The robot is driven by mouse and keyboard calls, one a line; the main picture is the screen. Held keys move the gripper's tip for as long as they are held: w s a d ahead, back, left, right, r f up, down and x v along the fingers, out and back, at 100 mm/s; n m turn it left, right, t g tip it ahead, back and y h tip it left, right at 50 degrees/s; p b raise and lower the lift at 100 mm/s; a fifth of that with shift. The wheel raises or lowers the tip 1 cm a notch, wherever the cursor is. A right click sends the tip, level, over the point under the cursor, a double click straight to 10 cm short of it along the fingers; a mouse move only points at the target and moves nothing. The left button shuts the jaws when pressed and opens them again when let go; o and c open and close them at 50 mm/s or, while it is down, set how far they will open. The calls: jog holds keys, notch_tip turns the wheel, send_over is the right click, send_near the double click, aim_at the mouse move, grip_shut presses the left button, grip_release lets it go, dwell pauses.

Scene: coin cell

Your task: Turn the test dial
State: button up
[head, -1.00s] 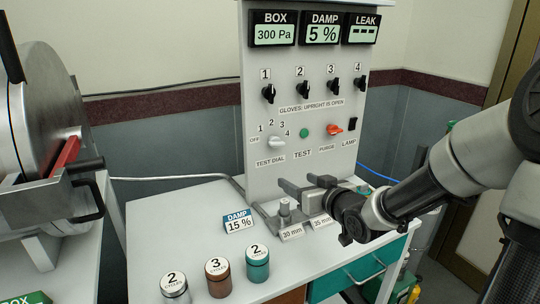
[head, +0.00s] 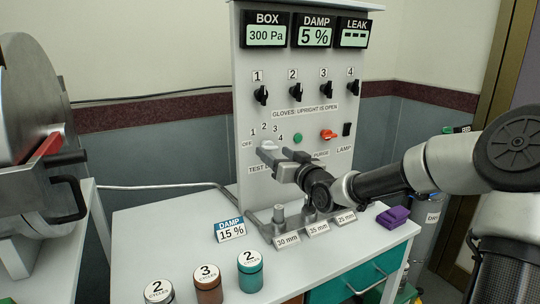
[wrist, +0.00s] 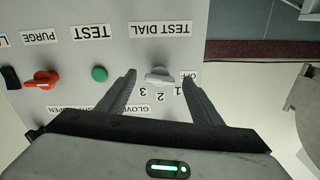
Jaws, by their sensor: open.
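In the wrist view my gripper (wrist: 160,78) has one fingertip on each side of the dial, with gaps between. I cannot tell which mark the dial points to.
The green TEST button (head: 298,138) and red PURGE knob (head: 328,134) sit right of the dial. Several black glove knobs are above. Small posts (head: 279,214) and a purple block (head: 393,216) stand on the bench below. Three labelled jars (head: 250,272) are at the front.

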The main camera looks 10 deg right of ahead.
aim_at(270, 150)
jog(key=shift+x, duration=1.9)
jog(key=c, duration=1.1)
jog(key=shift+o, duration=0.2)
jog(key=m+p, duration=0.2)
jog(key=m, duration=0.1)
jog(key=shift+r, duration=0.15)
jog(key=m+p, duration=0.2)
jog(key=m, duration=0.2)
jog(key=shift+a+m+p, duration=0.1)
jog(key=shift+m+p, duration=0.2)
